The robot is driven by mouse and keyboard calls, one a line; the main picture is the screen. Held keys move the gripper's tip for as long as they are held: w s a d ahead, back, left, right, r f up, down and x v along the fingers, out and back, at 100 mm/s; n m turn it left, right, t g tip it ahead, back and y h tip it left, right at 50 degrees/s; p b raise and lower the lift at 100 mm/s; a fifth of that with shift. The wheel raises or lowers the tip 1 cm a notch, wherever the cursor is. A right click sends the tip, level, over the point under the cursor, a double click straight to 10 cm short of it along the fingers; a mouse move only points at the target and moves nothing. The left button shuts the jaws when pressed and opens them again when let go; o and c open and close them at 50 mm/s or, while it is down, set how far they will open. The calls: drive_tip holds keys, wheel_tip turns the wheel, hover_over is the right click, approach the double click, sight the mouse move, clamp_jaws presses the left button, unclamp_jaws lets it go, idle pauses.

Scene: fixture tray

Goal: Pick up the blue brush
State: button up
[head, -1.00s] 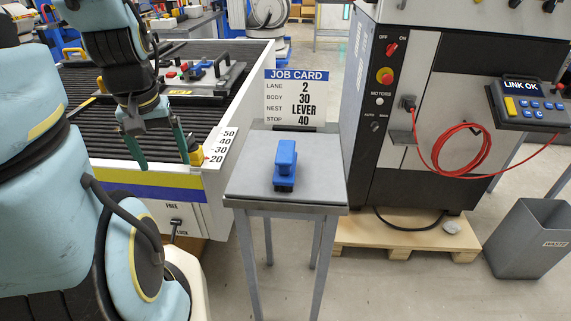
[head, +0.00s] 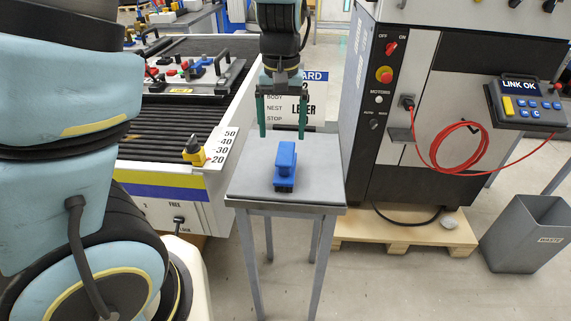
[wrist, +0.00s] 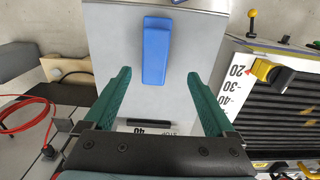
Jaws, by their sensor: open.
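The blue brush (head: 285,165) lies on the small grey table (head: 320,190), with its dark bristle end toward the front edge. In the wrist view the brush's blue handle (wrist: 156,50) shows beyond and between my fingertips, near the table's edge. My gripper (head: 283,134) has two green fingers pointing down, spread apart and empty. It hangs above the back part of the table, above and behind the brush, not touching it. In the wrist view my gripper (wrist: 158,78) is also wide open.
A job card (head: 316,84) stands at the table's back edge, partly hidden by my gripper. The black roller conveyor (head: 165,133) with a yellow stop (head: 194,153) is at left. A control cabinet (head: 385,125) with a red cable is at right. A waste bin (head: 525,245) stands on the floor.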

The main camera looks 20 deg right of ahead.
sight(282, 151)
wheel_tip(282, 151, down, 5)
drive_tip(key=shift+r, duration=0.1)
drive_tip(key=shift+s+d+f+p, duration=0.2)
drive_tip(key=shift+f+p, duration=0.2)
drive_tip(key=shift+f, duration=1.05)
drive_tip(key=shift+s+d+f+p, duration=0.15)
drive_tip(key=shift+f+p, duration=0.2)
drive_tip(key=shift+f, duration=1.05)
drive_tip(key=shift+a, duration=0.1)
drive_tip(key=shift+c, duration=0.2)
clamp_jaws()
drive_tip(key=shift+r, duration=0.15)
wheel_tip(282, 151, up, 10)
drive_tip(key=shift+f+b, duration=0.1)
drive_tip(key=shift+b, duration=0.35)
